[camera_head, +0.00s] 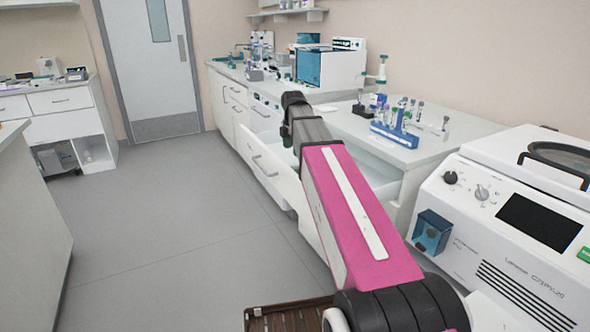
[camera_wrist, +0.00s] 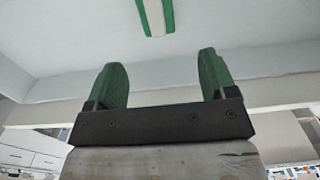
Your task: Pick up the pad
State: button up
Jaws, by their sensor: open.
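In the wrist view my gripper (camera_wrist: 160,62) is open, with its two green fingers wide apart and nothing between them. Beyond the fingertips a narrow green thing with a white middle (camera_wrist: 155,18) lies on a white surface, cut off by the top edge. It may be the pad, but I cannot tell for sure. The gripper is apart from it. In the head view my arm reaches over an open white drawer (camera_head: 372,160), and the gripper is mostly hidden behind the arm. No pad shows in the head view.
The counter (camera_head: 400,150) above the drawer holds a blue tube rack (camera_head: 395,134) and small bottles. A white centrifuge-like machine (camera_head: 520,215) stands at the right. Another drawer front (camera_head: 265,165) is at the left of the arm. The grey floor (camera_head: 160,230) is clear.

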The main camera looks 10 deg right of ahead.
aim_at(293, 165)
jog(key=shift+w+f, duration=0.1)
jog(key=shift+f, duration=4.45)
jog(key=c, duration=1.1)
jog(key=shift+o, duration=0.2)
notch_tip(293, 165, up, 10)
